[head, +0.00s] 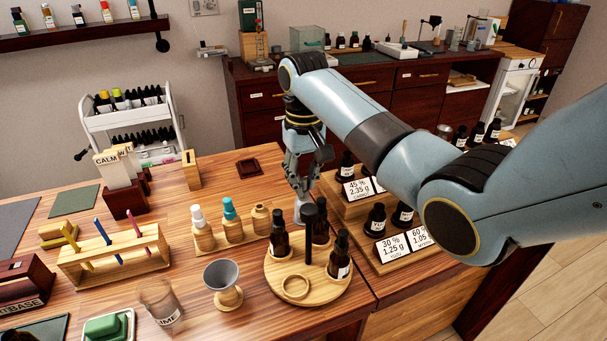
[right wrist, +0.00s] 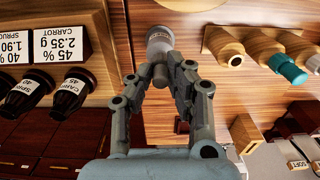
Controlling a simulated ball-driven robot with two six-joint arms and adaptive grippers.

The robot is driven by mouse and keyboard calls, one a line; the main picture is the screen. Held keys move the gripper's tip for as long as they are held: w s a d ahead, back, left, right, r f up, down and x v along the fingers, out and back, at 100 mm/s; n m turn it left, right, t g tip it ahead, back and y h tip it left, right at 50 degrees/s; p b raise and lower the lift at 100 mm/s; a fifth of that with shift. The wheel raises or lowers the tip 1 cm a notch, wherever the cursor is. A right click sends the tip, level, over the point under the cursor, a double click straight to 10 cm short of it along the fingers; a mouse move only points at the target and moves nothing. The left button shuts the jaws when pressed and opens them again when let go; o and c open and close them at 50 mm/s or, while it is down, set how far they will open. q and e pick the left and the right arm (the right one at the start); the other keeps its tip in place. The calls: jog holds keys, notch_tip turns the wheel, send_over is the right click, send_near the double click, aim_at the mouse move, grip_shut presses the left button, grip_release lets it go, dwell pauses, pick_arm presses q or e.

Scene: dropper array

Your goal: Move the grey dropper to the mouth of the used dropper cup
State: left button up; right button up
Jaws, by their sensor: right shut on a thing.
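The grey dropper (head: 300,211) is in my right gripper (head: 301,190), which is shut on it above the table, behind the round wooden stand. In the right wrist view the fingertips (right wrist: 160,78) close around the dropper's grey body (right wrist: 160,42); its lower end is hard to make out. A clear cup (head: 160,303) with a partly readable label stands at the front left of the table, well apart from the gripper. I cannot tell from the label whether it is the used dropper cup. My left gripper is not in view.
The round wooden stand (head: 328,293) holds dark bottles and a black post close to the gripper. A wooden holder (head: 232,236) has white and teal droppers and one empty place. A grey funnel (head: 222,275) stands beside the clear cup. A tiered bottle shelf (head: 352,215) is at the right.

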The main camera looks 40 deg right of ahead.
jog(key=shift+f, duration=0.2)
jog(key=o, duration=0.8)
jog(key=shift+c, duration=0.2)
jog(key=shift+r, duration=0.1)
notch_tip(320, 180, up, 7)
jog(key=shift+r, duration=0.2)
